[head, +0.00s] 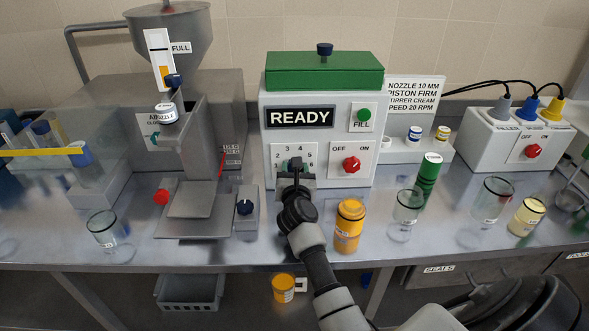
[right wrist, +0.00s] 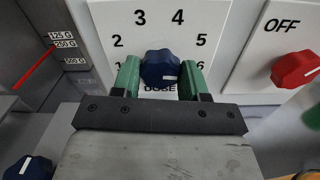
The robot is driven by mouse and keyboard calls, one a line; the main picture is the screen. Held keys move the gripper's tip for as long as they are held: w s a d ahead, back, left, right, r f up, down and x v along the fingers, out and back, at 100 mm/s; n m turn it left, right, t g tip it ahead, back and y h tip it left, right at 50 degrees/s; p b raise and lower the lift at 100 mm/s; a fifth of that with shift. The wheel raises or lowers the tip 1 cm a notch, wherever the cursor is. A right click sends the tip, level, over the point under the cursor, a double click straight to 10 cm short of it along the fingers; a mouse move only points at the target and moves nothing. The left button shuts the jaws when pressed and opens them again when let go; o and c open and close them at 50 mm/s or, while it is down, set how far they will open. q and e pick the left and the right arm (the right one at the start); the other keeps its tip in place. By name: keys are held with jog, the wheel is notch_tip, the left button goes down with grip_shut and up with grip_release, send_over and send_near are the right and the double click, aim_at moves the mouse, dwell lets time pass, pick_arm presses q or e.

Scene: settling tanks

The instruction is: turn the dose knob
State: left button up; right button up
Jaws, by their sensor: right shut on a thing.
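The dose knob (right wrist: 158,68) is a dark blue knob on a white dial plate, with the numbers 1 to 6 around it and a partly hidden DOSE label below. A white mark on its face sits at the lower right, below the 6. My right gripper (right wrist: 160,76) has its green fingers on either side of the knob and is shut on it. In the head view my right gripper (head: 295,166) is up against the dial plate (head: 283,152) on the front of the white machine, and it hides the knob there. My left gripper is not in view.
The white machine (head: 268,175) has a READY display (head: 300,117), a green FILL button (head: 364,115) and a red OFF/ON knob (head: 351,164). An orange jar (head: 348,226) stands close right of my arm. A steel hopper unit (head: 190,140) stands to the left. Clear glasses stand on the bench.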

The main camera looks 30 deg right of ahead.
jog(key=shift+n+p, duration=2.5)
jog(key=shift+n, duration=1)
jog(key=o, duration=0.9)
jog(key=v, duration=1.1)
